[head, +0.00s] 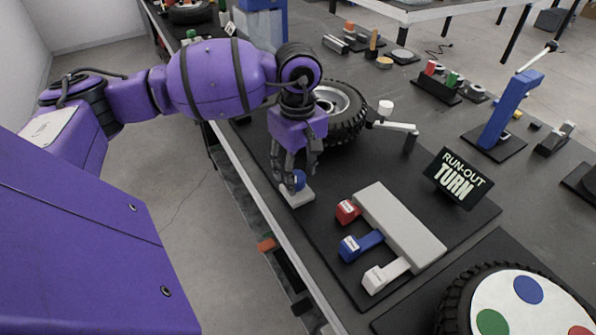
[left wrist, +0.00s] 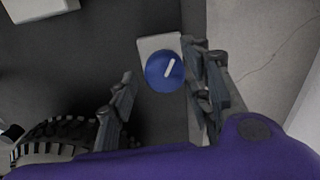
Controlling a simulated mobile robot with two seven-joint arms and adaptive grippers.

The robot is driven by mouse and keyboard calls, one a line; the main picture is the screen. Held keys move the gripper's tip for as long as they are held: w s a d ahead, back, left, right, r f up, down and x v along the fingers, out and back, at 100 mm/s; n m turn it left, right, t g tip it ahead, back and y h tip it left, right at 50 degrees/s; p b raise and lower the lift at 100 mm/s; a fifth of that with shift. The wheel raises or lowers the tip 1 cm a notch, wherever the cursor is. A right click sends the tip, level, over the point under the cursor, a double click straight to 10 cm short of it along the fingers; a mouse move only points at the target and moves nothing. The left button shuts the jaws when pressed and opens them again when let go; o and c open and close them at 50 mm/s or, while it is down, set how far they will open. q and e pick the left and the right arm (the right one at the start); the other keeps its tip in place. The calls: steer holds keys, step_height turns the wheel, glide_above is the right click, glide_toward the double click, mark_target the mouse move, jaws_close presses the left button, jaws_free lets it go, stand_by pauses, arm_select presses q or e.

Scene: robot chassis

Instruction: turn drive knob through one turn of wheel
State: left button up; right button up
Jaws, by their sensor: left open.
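The drive knob (left wrist: 164,71) is a round blue knob with a white pointer line, on a pale base plate (left wrist: 157,42). In the head view the knob (head: 299,179) is partly hidden by my left gripper (head: 292,180). In the left wrist view the open fingers of my left gripper (left wrist: 160,92) stand either side of the knob, the right finger nearer to it. Whether a finger touches it I cannot tell. The wheel (head: 336,108) with a black knobbly tyre stands behind the gripper; its tyre (left wrist: 45,140) also shows at the left wrist view's lower left. My right gripper is not in view.
A pale block with red (head: 347,211), blue (head: 361,245) and white (head: 385,275) levers lies right of the knob. A "RUN-OUT TURN" sign (head: 460,178) stands beyond. A gauge arm (head: 395,126) stands by the wheel. The bench edge runs close left of the knob.

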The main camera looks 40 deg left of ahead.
arm_select(q)
steer(key=shift+f, duration=0.4)
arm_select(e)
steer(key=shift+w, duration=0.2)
arm_select(q)
steer(key=c, duration=1)
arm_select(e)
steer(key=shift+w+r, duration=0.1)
